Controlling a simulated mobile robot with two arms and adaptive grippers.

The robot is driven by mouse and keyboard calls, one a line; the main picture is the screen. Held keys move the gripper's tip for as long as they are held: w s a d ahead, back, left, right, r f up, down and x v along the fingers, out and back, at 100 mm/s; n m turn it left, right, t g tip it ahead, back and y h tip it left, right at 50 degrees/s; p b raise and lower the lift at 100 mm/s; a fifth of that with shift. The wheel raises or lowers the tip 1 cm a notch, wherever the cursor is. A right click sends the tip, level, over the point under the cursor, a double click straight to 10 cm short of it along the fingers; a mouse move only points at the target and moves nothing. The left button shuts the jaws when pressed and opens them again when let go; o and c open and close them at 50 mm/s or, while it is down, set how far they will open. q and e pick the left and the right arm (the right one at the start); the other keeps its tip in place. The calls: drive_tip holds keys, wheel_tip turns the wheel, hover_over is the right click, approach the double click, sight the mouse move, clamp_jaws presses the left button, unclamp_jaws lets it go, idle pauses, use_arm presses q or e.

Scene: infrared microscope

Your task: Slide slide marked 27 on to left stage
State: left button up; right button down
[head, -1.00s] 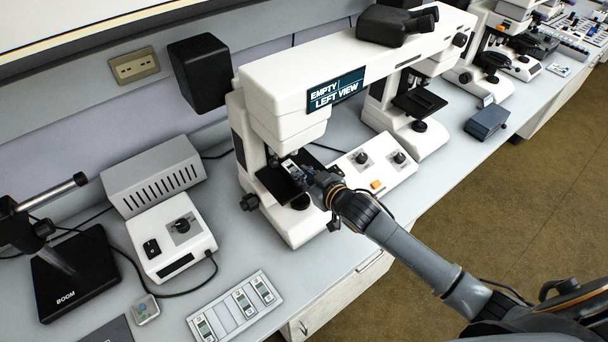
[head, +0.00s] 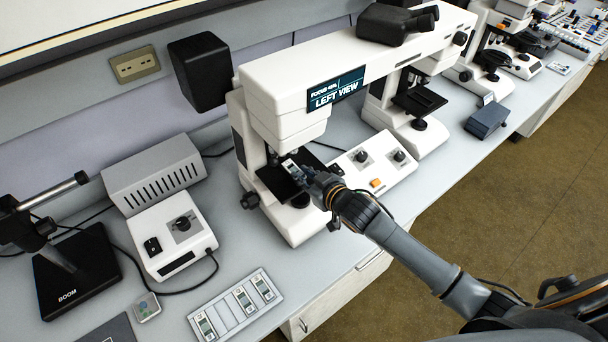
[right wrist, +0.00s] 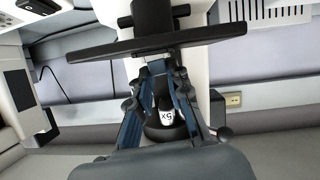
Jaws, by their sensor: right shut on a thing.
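A small pale slide (head: 291,168) lies over the black left stage (head: 270,181) of the large white microscope (head: 262,110). Its number is too small to read. My right gripper (head: 311,181) is shut on the slide's near end at the stage's front right edge. In the right wrist view, which is upside down, the fingers (right wrist: 160,75) reach to the dark edge of the stage (right wrist: 110,50). The microscope's screen (head: 336,92) reads "LEFT VIEW" with a focus line above. My left gripper is not in view.
A slide tray (head: 226,318) with three slides lies at the bench's front. A white control box (head: 170,235), a black boom stand (head: 75,275) and cables stand left. The right stage (head: 419,101) looks empty. An objective (right wrist: 165,115) hangs close by the fingers.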

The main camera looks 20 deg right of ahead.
drive_tip(key=shift+f, duration=0.1)
drive_tip(key=c, duration=0.8)
unclamp_jaws()
drive_tip(key=shift+p+v, duration=1)
drive_tip(key=shift+v, duration=0.25)
drive_tip(key=shift+d+f+p+v, duration=0.1)
drive_tip(key=shift+f+p+v, duration=0.1)
drive_tip(key=shift+p+v, duration=0.7)
drive_tip(key=shift+d+f+p+v, duration=0.1)
drive_tip(key=shift+f+p+v, duration=0.25)
drive_tip(key=shift+v, duration=0.95)
drive_tip(key=shift+d+f+p+v, duration=0.1)
drive_tip(key=shift+p+v, duration=0.7)
drive_tip(key=shift+v, duration=0.3)
drive_tip(key=shift+s, duration=0.15)
